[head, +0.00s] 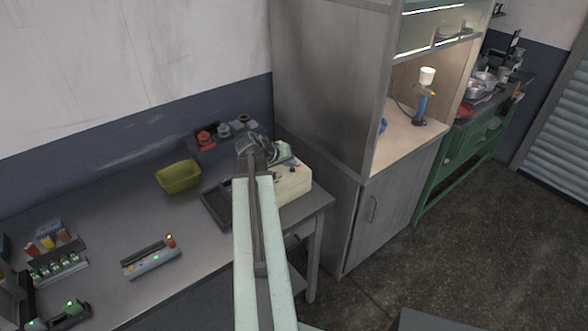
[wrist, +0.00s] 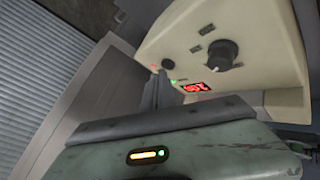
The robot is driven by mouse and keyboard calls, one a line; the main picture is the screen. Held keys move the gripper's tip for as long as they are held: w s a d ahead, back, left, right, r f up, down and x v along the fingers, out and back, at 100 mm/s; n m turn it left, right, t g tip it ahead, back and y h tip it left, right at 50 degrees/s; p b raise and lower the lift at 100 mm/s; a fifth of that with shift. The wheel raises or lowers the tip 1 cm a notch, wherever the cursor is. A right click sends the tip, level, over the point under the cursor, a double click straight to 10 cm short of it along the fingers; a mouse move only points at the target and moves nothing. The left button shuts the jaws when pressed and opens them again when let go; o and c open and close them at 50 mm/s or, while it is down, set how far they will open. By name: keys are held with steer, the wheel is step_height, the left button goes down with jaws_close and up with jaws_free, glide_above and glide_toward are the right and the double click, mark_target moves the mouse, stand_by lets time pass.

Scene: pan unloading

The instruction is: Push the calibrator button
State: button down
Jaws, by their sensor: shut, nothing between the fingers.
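The calibrator appears to be the cream box (head: 292,186) at the right end of the grey workbench. Its front panel (wrist: 262,52) fills the upper right of the wrist view. The panel carries a dark knob (wrist: 222,54), a red lit display (wrist: 195,89) and a small round black button (wrist: 168,66). Small red and green lights sit near the button. My gripper (wrist: 160,82) is shut and empty, its tips just below the button in the picture. I cannot tell whether they touch the panel. In the head view my gripper (head: 282,154) is over the box, its tips unclear.
A yellow-green bin (head: 178,177) and a dark tray (head: 216,206) are left of the box. Red and grey devices (head: 222,131) stand behind. A bar with lit buttons (head: 151,257) lies nearer. A tall grey cabinet (head: 325,90) rises close on the right.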

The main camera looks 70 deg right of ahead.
mark_target(291, 171)
steer(key=shift+f+b, duration=0.4)
steer(key=shift+f, duration=0.05)
stand_by(0.3)
steer(key=shift+r, duration=0.15)
steer(key=shift+r+p, duration=0.75)
steer(key=shift+p, duration=0.15)
step_height(291, 171, up, 6)
steer(key=p, duration=0.6)
